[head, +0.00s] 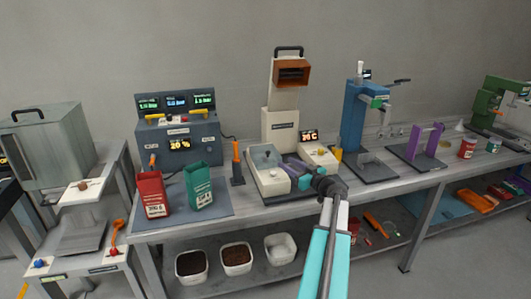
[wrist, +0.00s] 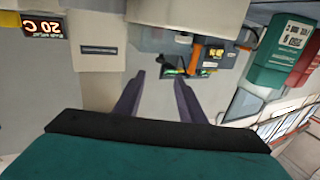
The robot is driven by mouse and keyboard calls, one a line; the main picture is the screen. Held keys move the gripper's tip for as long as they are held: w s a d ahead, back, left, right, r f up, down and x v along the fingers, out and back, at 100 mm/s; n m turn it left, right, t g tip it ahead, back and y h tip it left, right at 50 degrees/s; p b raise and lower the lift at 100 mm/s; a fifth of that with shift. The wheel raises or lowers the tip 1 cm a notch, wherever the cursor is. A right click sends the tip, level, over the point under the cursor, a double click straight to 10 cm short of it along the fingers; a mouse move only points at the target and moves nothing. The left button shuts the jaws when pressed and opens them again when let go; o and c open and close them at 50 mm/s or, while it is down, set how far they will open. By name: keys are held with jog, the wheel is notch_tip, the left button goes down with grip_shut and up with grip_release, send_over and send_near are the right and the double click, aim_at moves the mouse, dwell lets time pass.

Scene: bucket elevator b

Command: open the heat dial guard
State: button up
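The white machine (head: 281,125) in the middle of the bench has a lit "20 C" display (head: 308,136). Below the display is a small white box with a yellow knob (head: 320,152), which looks like the heat dial. I cannot clearly make out a guard over it.
A dark control unit (head: 178,130) stands left, with a red container (head: 152,193) and a green container (head: 199,187) in front. An orange-handled tool (head: 236,162) stands between unit and machine. A blue press (head: 365,115) stands right. White bins sit on the lower shelf.

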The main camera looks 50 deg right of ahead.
aim_at(268, 152)
jog(key=shift+w, duration=0.15)
jog(key=w+p, duration=0.1)
jog(key=w, duration=0.2)
jog(key=w+d+p, duration=0.1)
jog(key=w+p, duration=0.1)
jog(key=w, duration=0.2)
jog(key=w+d+p, duration=0.1)
jog(key=w, duration=0.3)
jog(key=shift+w+r, duration=0.1)
jog(key=shift+w, duration=0.1)
jog(key=shift+w+p, duration=0.6)
jog(key=shift+w, duration=0.4)
grip_shut()
